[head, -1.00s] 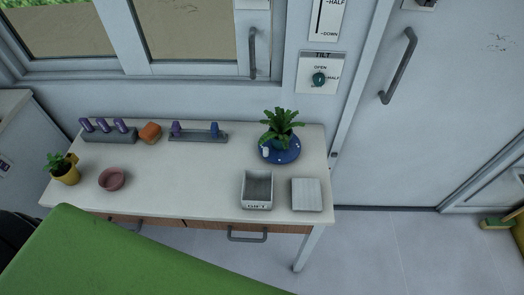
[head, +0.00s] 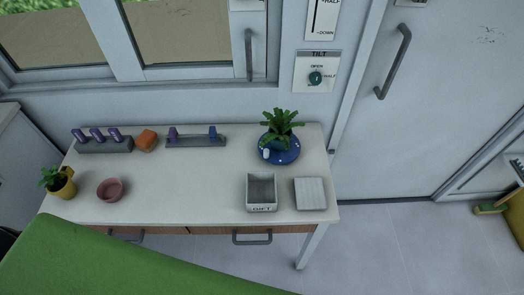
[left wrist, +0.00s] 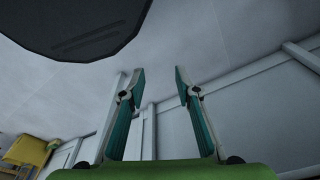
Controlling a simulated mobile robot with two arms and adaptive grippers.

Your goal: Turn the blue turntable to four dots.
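The blue turntable (head: 292,157) is a round blue disc with small light dots at the right back of the white table. A potted palm (head: 281,127) in a blue pot stands on it. A small white piece (head: 265,154) shows at its left front edge. The dots are too small to count. My left gripper (left wrist: 158,75) is open and empty in the left wrist view, its two teal-lined fingers apart, with a wall behind. It is away from the turntable and does not show in the head view. My right gripper is in neither view.
A tilt dial (head: 316,78) is on the wall.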

